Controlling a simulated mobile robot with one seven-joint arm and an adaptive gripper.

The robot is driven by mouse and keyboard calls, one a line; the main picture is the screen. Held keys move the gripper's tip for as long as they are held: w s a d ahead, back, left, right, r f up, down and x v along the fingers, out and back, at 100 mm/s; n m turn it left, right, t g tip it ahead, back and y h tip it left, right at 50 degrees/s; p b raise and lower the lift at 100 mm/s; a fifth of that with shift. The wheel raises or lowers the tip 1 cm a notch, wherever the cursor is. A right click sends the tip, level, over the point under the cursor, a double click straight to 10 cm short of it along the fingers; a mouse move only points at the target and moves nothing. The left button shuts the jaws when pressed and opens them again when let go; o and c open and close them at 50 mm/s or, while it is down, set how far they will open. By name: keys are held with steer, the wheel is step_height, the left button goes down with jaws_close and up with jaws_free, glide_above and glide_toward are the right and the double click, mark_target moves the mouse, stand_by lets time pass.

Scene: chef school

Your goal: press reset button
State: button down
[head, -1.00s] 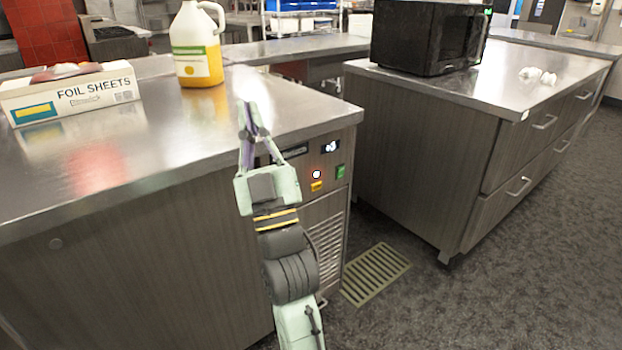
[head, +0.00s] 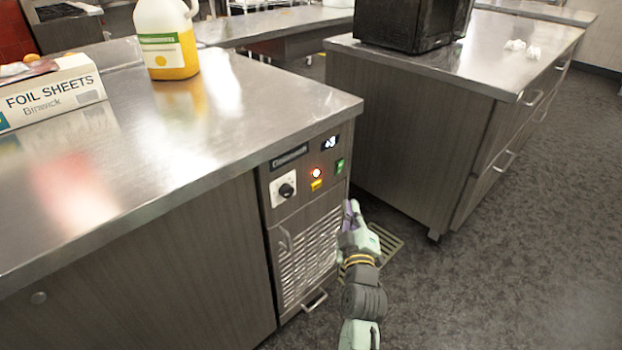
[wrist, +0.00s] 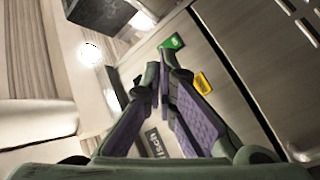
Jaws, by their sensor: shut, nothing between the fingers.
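The control panel is on the end of the near counter. In the head view it has a small round button (head: 316,173) glowing red-orange with a bright centre, just above a yellow label (head: 316,185). I cannot read the label. My gripper (head: 350,208) is shut and empty, below and right of the button in the picture and apart from it. In the wrist view my gripper (wrist: 160,85) has its fingertips together, with the yellow label (wrist: 202,82) to their right. The round button is not clearly seen there and may be behind the fingers.
A green switch (head: 340,166), a display (head: 330,143) and a black knob (head: 287,190) surround the button. The steel countertop (head: 250,120) overhangs the panel and holds a jug (head: 166,40) and a foil box (head: 50,96). Another cabinet (head: 390,140) stands right, across a floor gap.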

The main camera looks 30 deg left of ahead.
mark_target(317, 185)
steer(key=shift+w+d+f, duration=0.1)
steer(key=shift+d+f, duration=0.2)
steer(key=shift+f, duration=0.2)
steer(key=w+a+p, duration=0.3)
steer(key=a+p, duration=0.5)
steer(key=p, duration=0.1)
steer(key=shift+a+p, duration=0.15)
steer(key=shift+p, duration=0.2)
steer(key=shift+w+a+r+p, duration=0.15)
steer(key=shift+a+p, duration=0.2)
steer(key=shift+p, duration=0.45)
stand_by(0.6)
